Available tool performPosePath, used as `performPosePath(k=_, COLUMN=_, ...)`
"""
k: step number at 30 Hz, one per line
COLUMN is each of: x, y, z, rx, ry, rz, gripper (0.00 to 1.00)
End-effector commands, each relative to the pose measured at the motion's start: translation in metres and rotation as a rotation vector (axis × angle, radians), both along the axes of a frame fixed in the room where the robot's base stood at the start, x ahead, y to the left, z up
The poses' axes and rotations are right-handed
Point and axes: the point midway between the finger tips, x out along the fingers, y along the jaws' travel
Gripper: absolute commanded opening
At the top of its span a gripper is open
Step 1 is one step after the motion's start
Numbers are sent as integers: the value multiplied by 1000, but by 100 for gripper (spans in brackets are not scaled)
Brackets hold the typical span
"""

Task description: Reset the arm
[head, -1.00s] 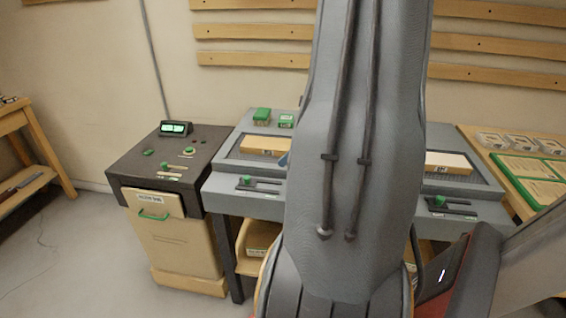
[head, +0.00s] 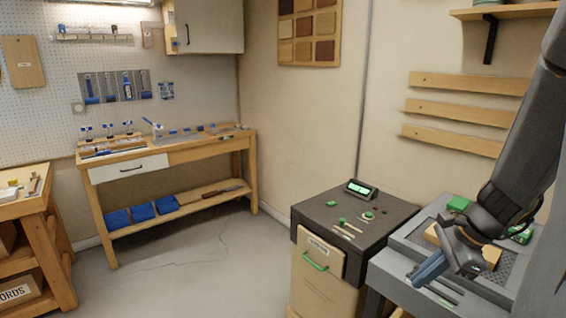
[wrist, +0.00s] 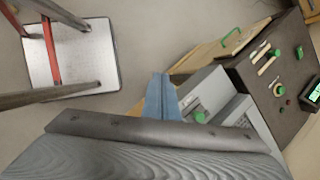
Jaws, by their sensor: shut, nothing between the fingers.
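My gripper (head: 432,270) shows at the right of the head view, at the end of my dark arm. Its blue fingers are shut together with nothing between them. It hangs in front of the grey bench (head: 400,262), pointing down and to the left. In the wrist view the shut blue fingers (wrist: 161,98) show at the middle, with the grey bench edge and a green knob (wrist: 199,117) beyond them. A wooden block (head: 490,256) on the bench is partly hidden behind my wrist.
A dark-topped cabinet (head: 345,228) with a small display (head: 361,190) and a green handle (head: 315,261) stands left of the bench. A wooden workbench (head: 180,152) with tools is against the back wall. The floor (head: 200,270) between is clear.

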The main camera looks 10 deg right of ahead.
Motion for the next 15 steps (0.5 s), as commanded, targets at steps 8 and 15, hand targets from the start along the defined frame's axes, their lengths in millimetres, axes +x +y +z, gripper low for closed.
performPosePath(k=8, x=-18, y=103, z=2, rx=-265, ry=-36, rz=788, gripper=0)
performPosePath(k=15, x=-37, y=162, z=7, rx=-455, ry=-119, rz=1418, gripper=0)
